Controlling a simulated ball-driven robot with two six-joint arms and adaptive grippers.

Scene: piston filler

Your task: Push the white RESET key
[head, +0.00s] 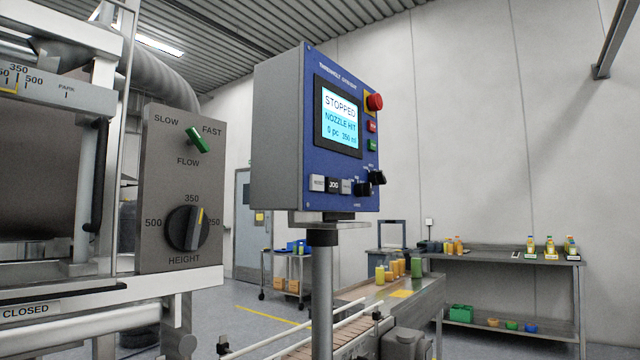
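The blue control panel (342,130) stands on a grey post in the middle of the head view. Its screen (340,118) reads STOPPED, NOZZLE HIT and a line with 350 ml. Below the screen is a row of keys. A white key (317,183) is at the left end; its lettering looks like RESET but is too small to read surely. A black JOG key (334,185) is beside it, then a pale grey key (347,187) with unreadable lettering. Neither of my grippers is in view, and nothing covers the keys.
A red mushroom button (375,102), a small red key (371,126), a green key (372,145) and black knobs (370,183) are on the panel's right. A grey plate with FLOW and HEIGHT knobs (187,228) is at left. A conveyor (350,325) runs behind the post.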

